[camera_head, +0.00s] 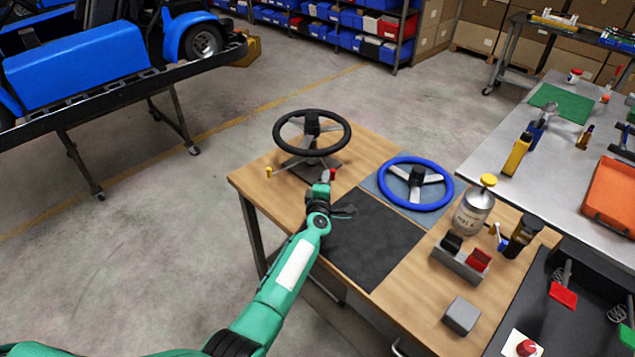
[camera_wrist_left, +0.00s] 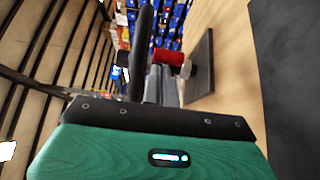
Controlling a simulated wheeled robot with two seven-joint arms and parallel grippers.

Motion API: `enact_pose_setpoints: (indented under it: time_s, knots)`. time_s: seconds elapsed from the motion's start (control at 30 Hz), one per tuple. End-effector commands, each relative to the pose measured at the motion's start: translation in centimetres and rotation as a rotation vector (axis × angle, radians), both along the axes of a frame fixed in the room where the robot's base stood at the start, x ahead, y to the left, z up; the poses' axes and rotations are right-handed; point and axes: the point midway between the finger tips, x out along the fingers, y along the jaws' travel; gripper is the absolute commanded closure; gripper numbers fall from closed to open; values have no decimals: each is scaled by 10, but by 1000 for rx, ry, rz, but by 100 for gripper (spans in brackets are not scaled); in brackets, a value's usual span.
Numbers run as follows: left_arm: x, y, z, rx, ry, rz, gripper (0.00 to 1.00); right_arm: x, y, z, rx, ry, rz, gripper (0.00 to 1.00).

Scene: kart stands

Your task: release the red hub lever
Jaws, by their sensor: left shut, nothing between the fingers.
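The red hub lever (camera_head: 332,174) sticks out at the near right side of the hub under a black steering wheel (camera_head: 311,133). In the left wrist view the red lever (camera_wrist_left: 168,57) lies across, just beyond my fingertips. My left gripper (camera_head: 322,188) is shut and empty, close to the red lever on its near side. Its fingers (camera_wrist_left: 161,84) point at the lever in the left wrist view; I cannot tell whether they touch it. A yellow-ended lever (camera_head: 269,172) is on the left of the same stand. My right gripper is not in view.
A blue steering wheel (camera_head: 415,184) lies to the right on the wooden bench. A metal can (camera_head: 472,212) and a box with black and red switches (camera_head: 462,258) stand farther right. The black wheel rim (camera_wrist_left: 142,50) is close beside my fingers.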

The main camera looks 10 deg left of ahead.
Motion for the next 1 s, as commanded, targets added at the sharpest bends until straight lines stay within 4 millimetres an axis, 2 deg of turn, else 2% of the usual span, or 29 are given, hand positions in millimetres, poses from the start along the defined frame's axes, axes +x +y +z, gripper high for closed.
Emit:
enact_pose_setpoints:
  time_s: [0.03, 0.1, 0.67, 0.87, 1.0]
  knots:
    - [3, -15, 7, -6, -6, -24, 100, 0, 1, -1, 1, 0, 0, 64]
    - [4, -18, 7, -6, -6, -26, 100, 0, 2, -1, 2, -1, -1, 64]
    - [3, -19, 11, -5, -11, -26, 100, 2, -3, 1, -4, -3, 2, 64]
    - [-16, -17, 13, -7, -9, -24, 100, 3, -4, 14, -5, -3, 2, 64]
    - [-41, -13, 11, -7, -6, -16, 100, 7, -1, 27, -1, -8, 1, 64]
